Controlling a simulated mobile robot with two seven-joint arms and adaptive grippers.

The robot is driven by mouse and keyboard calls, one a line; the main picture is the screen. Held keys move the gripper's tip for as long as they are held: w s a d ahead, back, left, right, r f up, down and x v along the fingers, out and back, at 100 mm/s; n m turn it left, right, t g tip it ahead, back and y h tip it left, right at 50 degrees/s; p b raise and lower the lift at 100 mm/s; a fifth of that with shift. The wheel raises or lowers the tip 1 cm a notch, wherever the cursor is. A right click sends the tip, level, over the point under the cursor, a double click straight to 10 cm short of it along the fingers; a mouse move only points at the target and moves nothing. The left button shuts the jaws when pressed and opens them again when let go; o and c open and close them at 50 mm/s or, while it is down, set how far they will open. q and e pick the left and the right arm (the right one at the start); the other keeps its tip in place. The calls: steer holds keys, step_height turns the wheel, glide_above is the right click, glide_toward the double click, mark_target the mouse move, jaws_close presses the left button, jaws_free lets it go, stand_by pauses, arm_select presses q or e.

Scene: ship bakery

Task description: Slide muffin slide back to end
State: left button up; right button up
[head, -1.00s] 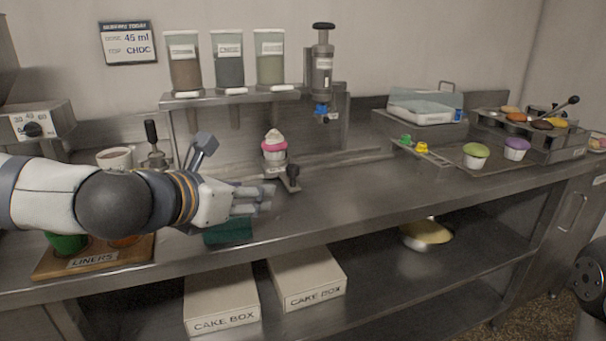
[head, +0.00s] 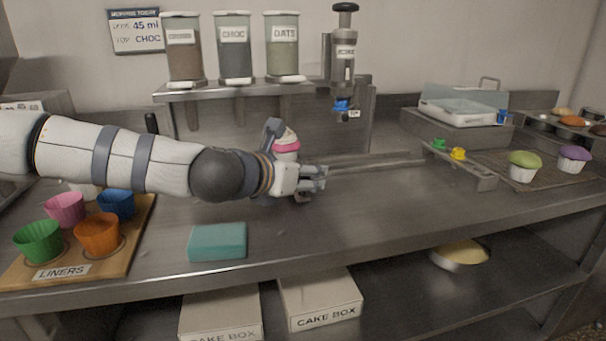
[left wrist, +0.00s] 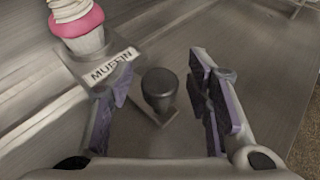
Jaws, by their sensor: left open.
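The muffin slide sits on a metal rail (head: 375,163) along the counter, below the dispensers. It carries a muffin in a white cup with pink and cream topping (head: 286,142). In the left wrist view the muffin (left wrist: 80,28) stands behind the slide's "MUFFIN" label (left wrist: 112,66). The slide's dark round knob (left wrist: 159,88) stands between my left gripper's (left wrist: 160,112) open fingers, with gaps on both sides. In the head view my left gripper (head: 322,178) is in front of the slide and hides the knob and most of the carriage. My right gripper is out of view.
A plunger dispenser (head: 343,60) with a blue nozzle hangs over the rail, right of the muffin. A teal sponge (head: 217,242) and a liners board (head: 125,240) lie front left. A green and a yellow piece (head: 458,153) sit right.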

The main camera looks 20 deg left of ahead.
arm_select(q)
steer(key=shift+r, duration=0.1)
steer(key=shift+c, duration=0.2)
jaws_close()
